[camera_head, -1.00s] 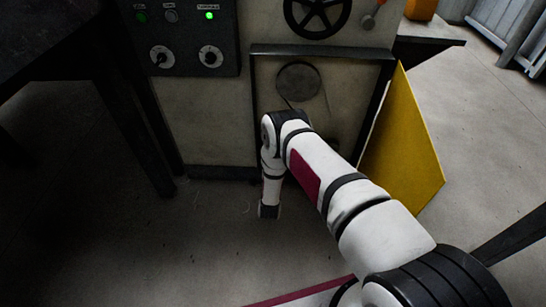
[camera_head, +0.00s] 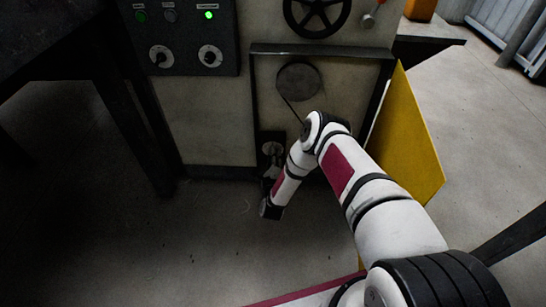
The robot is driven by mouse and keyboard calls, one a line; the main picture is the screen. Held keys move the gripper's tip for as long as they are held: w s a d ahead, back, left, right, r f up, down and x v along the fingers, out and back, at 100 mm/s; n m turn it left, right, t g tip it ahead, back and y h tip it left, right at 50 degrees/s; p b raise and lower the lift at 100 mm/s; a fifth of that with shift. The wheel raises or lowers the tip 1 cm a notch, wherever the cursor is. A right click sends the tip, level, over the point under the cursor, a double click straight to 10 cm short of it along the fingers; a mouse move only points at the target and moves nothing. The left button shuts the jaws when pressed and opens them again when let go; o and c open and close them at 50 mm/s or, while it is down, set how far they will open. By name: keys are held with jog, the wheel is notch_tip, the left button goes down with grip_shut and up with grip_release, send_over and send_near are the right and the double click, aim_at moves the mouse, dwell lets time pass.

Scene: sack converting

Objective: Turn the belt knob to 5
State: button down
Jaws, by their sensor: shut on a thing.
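Two round knobs with pale dials and dark pointers sit on the dark control panel (camera_head: 185,28) at the upper left: a left knob (camera_head: 161,57) and a right knob (camera_head: 210,57). Their labels and numbers are too small to read, so I cannot tell which is the belt knob or its setting. My arm reaches in from the lower right and bends down in front of the machine, below and right of the knobs.
A green lamp (camera_head: 208,15) glows above the right knob. A handwheel (camera_head: 317,12) and a grey pulley (camera_head: 298,80) with a belt are on the machine. A yellow panel (camera_head: 408,140) stands out at the right. A dark table (camera_head: 50,45) stands left. Floor in front is clear.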

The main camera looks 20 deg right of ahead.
jog(key=shift+m, duration=0.3)
dwell(0.4)
jog(key=c, duration=1.3)
grip_release()
jog(key=v, duration=1.2)
jog(key=shift+f, duration=0.1)
